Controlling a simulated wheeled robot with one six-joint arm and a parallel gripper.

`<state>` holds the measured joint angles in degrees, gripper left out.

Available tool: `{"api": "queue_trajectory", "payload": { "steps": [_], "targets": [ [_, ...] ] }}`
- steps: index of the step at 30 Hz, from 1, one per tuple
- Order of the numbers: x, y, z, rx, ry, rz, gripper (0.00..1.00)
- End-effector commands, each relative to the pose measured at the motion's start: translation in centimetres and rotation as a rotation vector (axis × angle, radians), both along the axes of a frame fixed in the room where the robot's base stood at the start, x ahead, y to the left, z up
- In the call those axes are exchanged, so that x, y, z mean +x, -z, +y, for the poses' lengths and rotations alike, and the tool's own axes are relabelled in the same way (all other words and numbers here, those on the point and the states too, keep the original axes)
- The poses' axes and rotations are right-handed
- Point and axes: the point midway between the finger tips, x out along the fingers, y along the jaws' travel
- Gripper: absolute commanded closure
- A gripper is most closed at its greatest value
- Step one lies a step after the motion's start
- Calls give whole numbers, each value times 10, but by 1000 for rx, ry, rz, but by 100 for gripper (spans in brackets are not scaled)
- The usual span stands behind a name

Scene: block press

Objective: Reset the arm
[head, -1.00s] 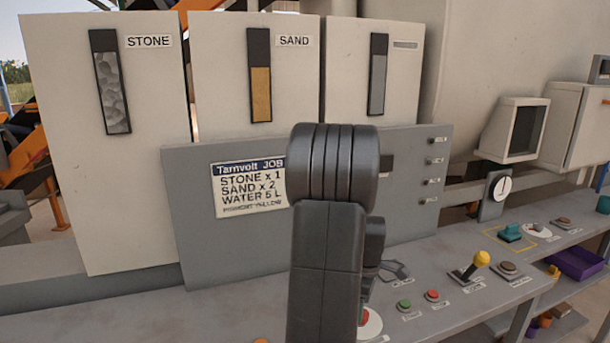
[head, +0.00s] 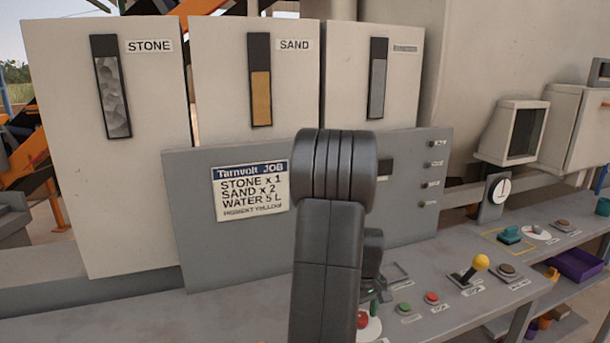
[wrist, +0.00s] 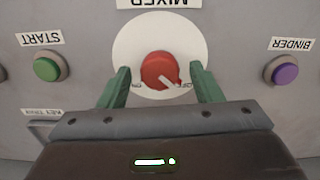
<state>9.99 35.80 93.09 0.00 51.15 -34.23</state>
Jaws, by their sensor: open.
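My gripper (wrist: 160,90) shows in the wrist view with its two green fingers apart. Between and just beyond the fingertips is a red rotary knob (wrist: 161,71) on a white round plate under a MIXER label. The knob's white pointer is toward the lower right mark. I cannot tell whether the fingers touch the knob. In the head view my dark arm stands in the middle and hides most of the gripper. The red knob (head: 362,320) shows partly beside the arm, low in the picture.
A green START button (wrist: 47,68) and a purple BINDER button (wrist: 284,70) flank the knob. A yellow-topped lever (head: 480,262) stands on the console to the right. The job card (head: 250,190) is on the grey panel behind my arm. STONE and SAND hoppers stand at the back.

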Motion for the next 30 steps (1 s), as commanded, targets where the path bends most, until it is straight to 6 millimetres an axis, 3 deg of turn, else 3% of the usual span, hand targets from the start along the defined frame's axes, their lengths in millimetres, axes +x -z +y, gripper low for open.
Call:
{"api": "queue_trajectory", "payload": {
  "steps": [30],
  "targets": [
    [0, -1, 0, -1, 784, 0, 41]
  ]
}}
